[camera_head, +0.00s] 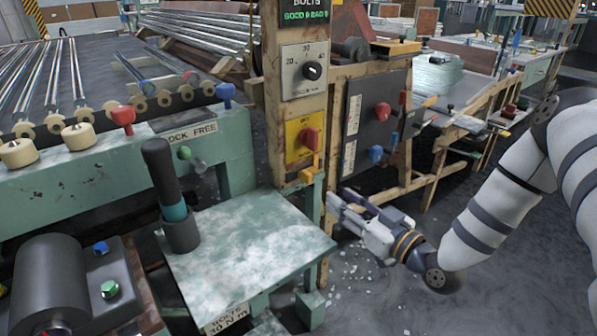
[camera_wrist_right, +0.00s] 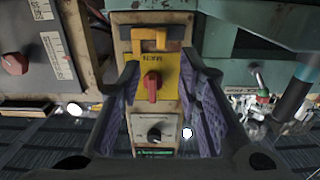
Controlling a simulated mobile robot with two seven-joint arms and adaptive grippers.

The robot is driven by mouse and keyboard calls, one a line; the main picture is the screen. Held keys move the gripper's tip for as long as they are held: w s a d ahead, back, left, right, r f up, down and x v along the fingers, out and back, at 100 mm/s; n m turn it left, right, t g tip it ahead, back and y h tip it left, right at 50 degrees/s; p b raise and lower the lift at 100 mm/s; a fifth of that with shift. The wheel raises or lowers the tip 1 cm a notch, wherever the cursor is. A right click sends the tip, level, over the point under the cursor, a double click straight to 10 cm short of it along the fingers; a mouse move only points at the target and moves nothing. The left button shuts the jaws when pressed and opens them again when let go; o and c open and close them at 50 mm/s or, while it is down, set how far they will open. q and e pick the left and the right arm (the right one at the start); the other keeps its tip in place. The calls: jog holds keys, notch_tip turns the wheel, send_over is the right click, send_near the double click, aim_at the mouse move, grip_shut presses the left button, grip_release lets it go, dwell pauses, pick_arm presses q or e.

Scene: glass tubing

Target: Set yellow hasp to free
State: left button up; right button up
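The yellow hasp (camera_head: 308,173) sits on the wooden post, just below a yellow plate with a red rotary switch (camera_head: 309,138). In the right wrist view, which looks upside down, the hasp (camera_wrist_right: 148,40) appears above the red switch (camera_wrist_right: 152,84). I cannot read its setting. My right gripper (camera_head: 338,207) is low and to the right of the post, pointing towards it. In the wrist view its two purple-padded fingers (camera_wrist_right: 160,68) are spread apart with nothing between them, framing the plate and switch. My left gripper is not in view.
A dial (camera_head: 312,71) is higher on the post. A dark panel (camera_head: 375,120) with red and blue knobs stands to the right. A green table (camera_head: 250,245) with a black-handled tool (camera_head: 162,175) is in front. A "LOCK FREE" label (camera_head: 190,132) marks the bench at left.

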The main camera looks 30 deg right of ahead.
aim_at(311, 177)
jog(key=w, duration=0.3)
jog(key=w+b, duration=0.1)
jog(key=w, duration=0.2)
jog(key=w+a+b, duration=0.1)
jog(key=w, duration=0.3)
jog(key=shift+w+r, duration=0.1)
jog(key=shift+w, duration=0.25)
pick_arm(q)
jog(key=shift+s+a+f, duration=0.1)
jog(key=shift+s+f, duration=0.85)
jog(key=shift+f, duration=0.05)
pick_arm(e)
grip_shut()
